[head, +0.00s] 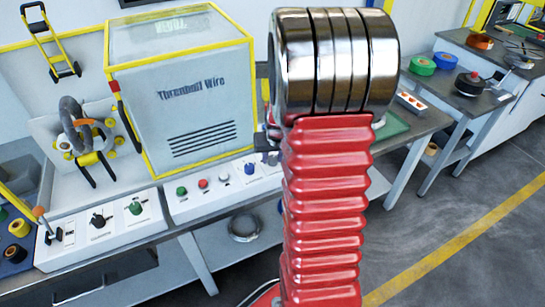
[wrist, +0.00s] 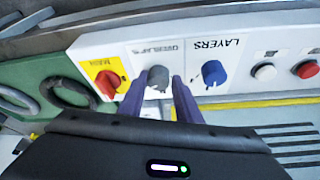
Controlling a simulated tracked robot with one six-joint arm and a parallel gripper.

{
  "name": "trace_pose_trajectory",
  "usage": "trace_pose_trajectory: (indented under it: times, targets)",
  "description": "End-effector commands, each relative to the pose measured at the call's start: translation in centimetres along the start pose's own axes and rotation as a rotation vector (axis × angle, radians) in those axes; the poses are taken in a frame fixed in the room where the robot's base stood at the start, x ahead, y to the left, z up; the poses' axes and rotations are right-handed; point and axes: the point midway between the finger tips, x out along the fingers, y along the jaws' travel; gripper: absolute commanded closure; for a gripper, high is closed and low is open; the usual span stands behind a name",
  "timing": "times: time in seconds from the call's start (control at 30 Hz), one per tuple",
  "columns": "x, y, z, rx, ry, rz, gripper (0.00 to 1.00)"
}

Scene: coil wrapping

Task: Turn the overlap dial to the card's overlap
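The overlap dial (wrist: 158,77) is a grey knob on the white panel in the wrist view, with its label upside down above it. My gripper (wrist: 159,82) has two purple fingers standing apart, one on each side of the grey dial. The fingertips are close to the dial, and I cannot tell whether they touch it. In the head view my arm hides the dial and the gripper. The pointer's setting is too small to read. I cannot make out the overlap card in either view.
A blue layers dial (wrist: 214,73) and a red dial (wrist: 108,84) flank the grey one. White (wrist: 264,71) and red (wrist: 306,69) buttons sit further right. The wire machine (head: 185,95) stands behind the panel, and dark rings (wrist: 70,92) lie on a green mat.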

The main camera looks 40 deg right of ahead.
Motion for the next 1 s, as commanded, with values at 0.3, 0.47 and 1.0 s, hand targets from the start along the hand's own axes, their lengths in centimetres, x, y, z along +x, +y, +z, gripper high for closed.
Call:
trace_pose_trajectory:
  times: [0.3, 0.47, 1.0]
  targets:
    - [0.0, 0.1, -0.1, -0.001, 0.003, 0.001, 0.56]
    - [-0.1, 0.1, -0.1, -0.001, 0.004, 0.002, 0.56]
    - [-5.1, 0.1, -0.2, -0.001, 0.006, 0.002, 0.56]
